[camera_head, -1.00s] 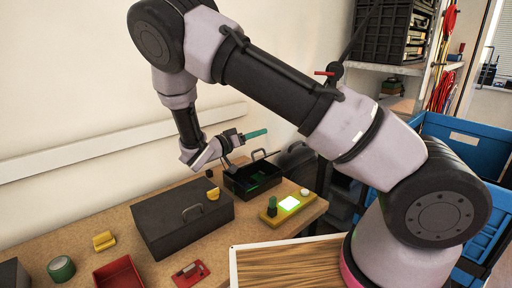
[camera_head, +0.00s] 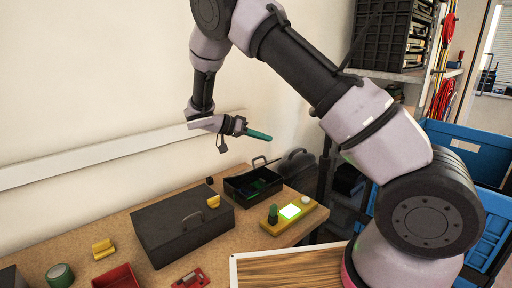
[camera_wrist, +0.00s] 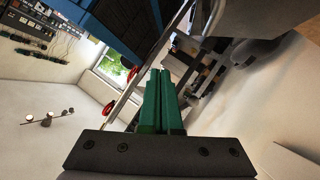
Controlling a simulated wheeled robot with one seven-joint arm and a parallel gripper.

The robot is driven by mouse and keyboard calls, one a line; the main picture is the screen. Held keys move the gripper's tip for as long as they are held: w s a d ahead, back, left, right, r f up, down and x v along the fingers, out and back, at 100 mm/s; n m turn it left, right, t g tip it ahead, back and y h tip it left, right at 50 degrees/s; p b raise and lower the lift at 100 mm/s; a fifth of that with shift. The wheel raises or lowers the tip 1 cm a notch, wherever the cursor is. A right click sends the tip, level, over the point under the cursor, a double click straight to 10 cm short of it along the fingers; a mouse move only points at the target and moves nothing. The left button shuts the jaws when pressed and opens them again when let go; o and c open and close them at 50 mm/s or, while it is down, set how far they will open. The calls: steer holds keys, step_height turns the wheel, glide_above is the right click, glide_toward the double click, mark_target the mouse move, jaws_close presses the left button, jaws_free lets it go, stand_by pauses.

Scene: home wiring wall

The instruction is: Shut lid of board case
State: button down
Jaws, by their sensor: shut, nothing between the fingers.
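A small dark case (camera_head: 236,188) sits at the back right of the bench in the head view. Its top is open and dark boards with green parts (camera_head: 258,187) show inside. A handle (camera_head: 259,160) stands up at its back edge; I cannot make out clearly how its lid lies. A larger dark box (camera_head: 160,230) with a grey handle on its front stands to its left, its top shut. My gripper (camera_head: 270,137) has green fingers and is raised well above the small case, touching nothing. Its fingers also lie together, empty, in the wrist view (camera_wrist: 161,72).
A yellow piece (camera_head: 103,249), red tray (camera_head: 118,277), green roll (camera_head: 60,274) and red part (camera_head: 191,279) lie at the front left. Blue crates (camera_head: 470,150) stand right. Air around my gripper is clear.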

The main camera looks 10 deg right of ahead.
steer(key=shift+w+r+m+g+y, duration=0.1)
steer(key=shift+w+m+g+y, duration=0.15)
steer(key=shift+g+y, duration=0.3)
steer(key=shift+w+r+m+g+y, duration=0.1)
steer(key=shift+w+m+g+y, duration=0.05)
steer(key=shift+m+g+y, duration=0.3)
steer(key=w+a+r+g+y, duration=0.3)
steer(key=w+a+r+y, duration=0.15)
steer(key=r+y, duration=0.4)
steer(key=shift+y, duration=0.35)
steer(key=x, duration=1.4)
steer(key=shift+s+a, duration=0.15)
steer(key=shift+s, duration=0.15)
steer(key=shift+s+f, duration=0.1)
